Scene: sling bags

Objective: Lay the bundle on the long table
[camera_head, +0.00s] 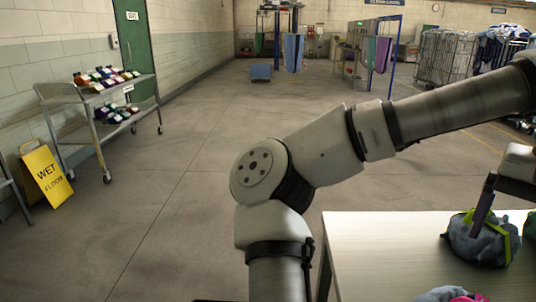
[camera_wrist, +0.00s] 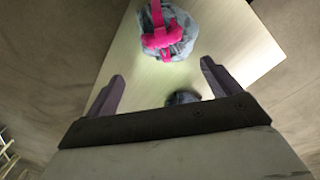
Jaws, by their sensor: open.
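The table (camera_head: 390,245) has a pale, smooth top and fills the lower right of the head view; its bare top also shows in the wrist view (camera_wrist: 125,65). A grey bundle with a yellow-green strap (camera_head: 485,246) rests on it. A grey bundle with a pink strap (camera_head: 440,294) is cut off at the bottom edge; it shows whole in the wrist view (camera_wrist: 180,43), beyond the fingertips. My gripper (camera_wrist: 162,70) is open, with bare tabletop between its tips. In the head view one finger overlaps the green-strapped bundle; contact cannot be told. A dark rounded thing (camera_wrist: 183,97) is mostly hidden by the gripper body.
Another green-strapped item (camera_head: 531,226) is cut off at the right edge. A metal cart (camera_head: 92,110) with colourful items and a yellow wet-floor sign (camera_head: 46,175) stand at left. Racks (camera_head: 375,50) and a wire cage (camera_head: 447,57) stand at the back. The middle floor is clear.

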